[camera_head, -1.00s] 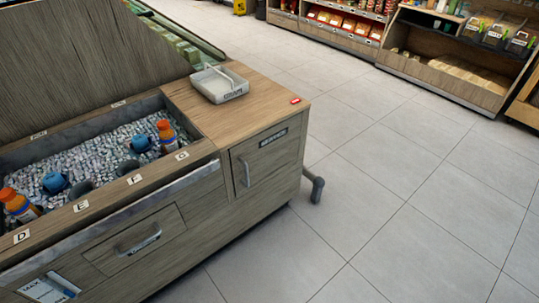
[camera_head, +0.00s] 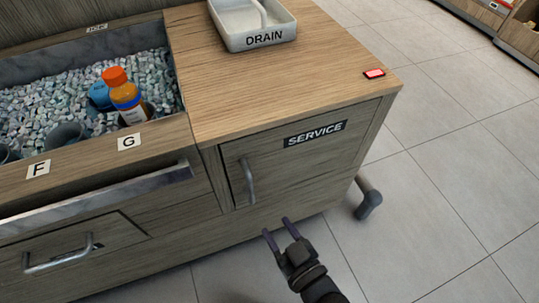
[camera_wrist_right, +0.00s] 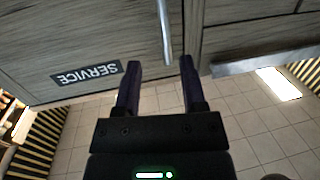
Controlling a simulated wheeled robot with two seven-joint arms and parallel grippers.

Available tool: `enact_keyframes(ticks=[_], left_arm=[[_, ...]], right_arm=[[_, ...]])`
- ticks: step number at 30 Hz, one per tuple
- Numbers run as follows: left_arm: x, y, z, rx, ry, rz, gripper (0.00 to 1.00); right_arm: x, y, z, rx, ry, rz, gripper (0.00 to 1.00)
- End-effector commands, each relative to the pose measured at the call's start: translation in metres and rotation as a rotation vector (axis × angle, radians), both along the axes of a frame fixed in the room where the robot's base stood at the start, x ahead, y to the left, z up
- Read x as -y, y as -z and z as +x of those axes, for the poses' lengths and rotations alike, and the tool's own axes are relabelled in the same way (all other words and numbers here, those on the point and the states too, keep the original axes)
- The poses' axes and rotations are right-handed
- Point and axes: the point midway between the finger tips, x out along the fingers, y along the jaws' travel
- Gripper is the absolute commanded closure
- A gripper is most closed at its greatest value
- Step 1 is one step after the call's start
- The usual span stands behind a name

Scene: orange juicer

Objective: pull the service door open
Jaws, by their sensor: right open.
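The service door (camera_head: 300,165) is a wooden panel with a black SERVICE label (camera_head: 316,133) on the right part of the cabinet front. It looks closed. Its upright grey bar handle (camera_head: 247,181) is near the door's left edge. My right gripper (camera_head: 277,229) is open and empty, in front of and below the door, apart from the handle in the head view. In the right wrist view the handle (camera_wrist_right: 164,32) lies ahead, between the lines of the two open fingers (camera_wrist_right: 159,82). My left gripper is not in view.
A white drain tray (camera_head: 254,28) and a small red item (camera_head: 374,73) are on the wooden top. An orange bottle (camera_head: 124,96) stands in the ice bin at left. A drawer handle (camera_head: 62,258) and a grey pipe (camera_head: 368,198) stick out.

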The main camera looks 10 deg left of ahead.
Motion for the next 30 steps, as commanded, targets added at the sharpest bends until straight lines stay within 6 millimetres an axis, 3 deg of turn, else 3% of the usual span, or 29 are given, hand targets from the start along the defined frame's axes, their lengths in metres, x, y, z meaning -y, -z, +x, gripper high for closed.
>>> enact_keyframes(ticks=[5, 10, 15, 26, 30], left_arm=[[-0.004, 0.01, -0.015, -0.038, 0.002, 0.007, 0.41], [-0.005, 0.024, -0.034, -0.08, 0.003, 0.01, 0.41], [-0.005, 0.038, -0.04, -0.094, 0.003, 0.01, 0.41], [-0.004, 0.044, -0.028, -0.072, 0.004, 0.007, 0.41], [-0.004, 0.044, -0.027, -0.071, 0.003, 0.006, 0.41]], right_arm=[[-0.018, -0.008, 0.008, 0.046, -0.028, 0.051, 0.47], [-0.047, -0.006, 0.037, 0.043, -0.026, 0.049, 0.47], [-0.071, -0.006, 0.061, 0.042, -0.025, 0.046, 0.47], [-0.08, -0.011, 0.071, 0.042, -0.025, 0.042, 0.47], [-0.08, -0.01, 0.071, 0.042, -0.025, 0.042, 0.73]])
